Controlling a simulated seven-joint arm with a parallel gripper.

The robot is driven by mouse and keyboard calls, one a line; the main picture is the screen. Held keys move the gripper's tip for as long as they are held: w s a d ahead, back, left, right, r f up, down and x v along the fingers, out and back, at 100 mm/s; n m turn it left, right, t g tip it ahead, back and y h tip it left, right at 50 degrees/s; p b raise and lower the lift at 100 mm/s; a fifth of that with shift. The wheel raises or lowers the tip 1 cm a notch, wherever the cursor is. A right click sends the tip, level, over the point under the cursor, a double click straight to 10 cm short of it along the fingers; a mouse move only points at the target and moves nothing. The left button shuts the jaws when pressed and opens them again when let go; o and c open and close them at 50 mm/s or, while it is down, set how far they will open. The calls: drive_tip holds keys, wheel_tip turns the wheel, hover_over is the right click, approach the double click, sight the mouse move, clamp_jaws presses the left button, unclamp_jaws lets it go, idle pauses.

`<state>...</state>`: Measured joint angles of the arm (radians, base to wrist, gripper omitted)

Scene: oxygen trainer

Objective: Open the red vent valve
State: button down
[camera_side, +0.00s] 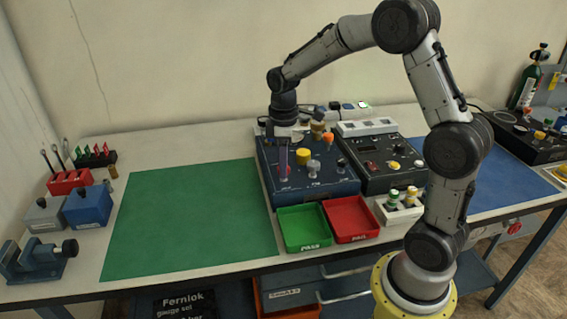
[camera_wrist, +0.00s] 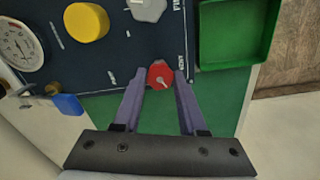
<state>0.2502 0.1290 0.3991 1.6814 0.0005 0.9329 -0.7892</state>
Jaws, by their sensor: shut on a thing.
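The red vent valve (camera_wrist: 160,75) is a small red knob with a pale pointer mark, near the edge of the dark blue panel (camera_wrist: 120,55). My gripper (camera_wrist: 160,82) has its two purple fingers on either side of the knob, shut on it. In the side view, my gripper (camera_side: 284,166) reaches straight down to the blue trainer box (camera_side: 325,187). The red knob (camera_side: 285,171) shows low between the fingers there. A yellow knob (camera_wrist: 87,22) and a grey knob (camera_wrist: 148,8) are on the same panel, apart from the fingers.
A round gauge (camera_wrist: 18,45) and a blue part (camera_wrist: 68,105) are left of the fingers in the wrist view. A green tray (camera_side: 303,229) and a red tray (camera_side: 351,220) stand in front of the box. The green mat (camera_side: 190,220) is clear.

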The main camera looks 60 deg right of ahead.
drive_tip(key=shift+r, duration=0.1)
drive_tip(key=shift+c, duration=2.3)
unclamp_jaws()
wheel_tip(320, 180, up, 14)
drive_tip(key=shift+a, duration=0.1)
